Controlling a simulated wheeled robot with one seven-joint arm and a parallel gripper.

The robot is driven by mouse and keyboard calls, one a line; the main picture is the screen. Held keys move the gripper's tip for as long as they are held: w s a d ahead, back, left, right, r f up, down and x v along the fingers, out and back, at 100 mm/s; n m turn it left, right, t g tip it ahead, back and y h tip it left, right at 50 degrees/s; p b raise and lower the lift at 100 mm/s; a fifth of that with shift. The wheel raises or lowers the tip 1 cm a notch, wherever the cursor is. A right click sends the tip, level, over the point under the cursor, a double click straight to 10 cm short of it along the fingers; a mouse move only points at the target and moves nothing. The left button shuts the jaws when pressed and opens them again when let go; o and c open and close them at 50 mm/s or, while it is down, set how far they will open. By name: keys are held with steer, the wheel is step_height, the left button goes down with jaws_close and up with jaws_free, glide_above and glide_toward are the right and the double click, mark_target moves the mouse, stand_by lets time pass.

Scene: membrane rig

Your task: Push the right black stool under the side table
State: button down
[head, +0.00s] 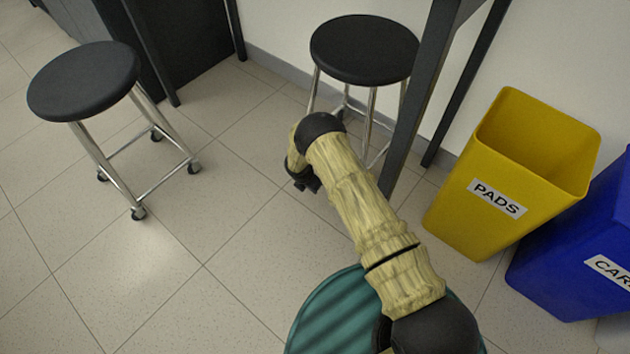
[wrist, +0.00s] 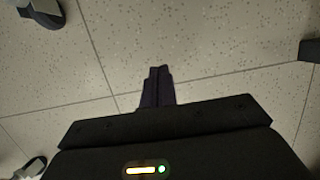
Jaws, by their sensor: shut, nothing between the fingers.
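The right black stool (head: 362,48) stands upright, with a round black seat and silver legs. The tabletop is out of view. A second black stool (head: 83,82) on casters stands at the left, out on the open floor. My gripper (head: 308,186) is low, in front of the right stool and slightly left of it, partly hidden by my forearm. In the wrist view its fingers (wrist: 157,72) are shut and empty above floor tiles.
A yellow PADS bin (head: 505,185) and a blue bin (head: 585,245) stand right of the table leg. A dark cabinet (head: 188,40) is at the back. Floor between the stools is clear. A caster (wrist: 43,12) shows at the wrist view's upper left.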

steer(key=p+v, duration=0.5)
steer(key=v, duration=0.5)
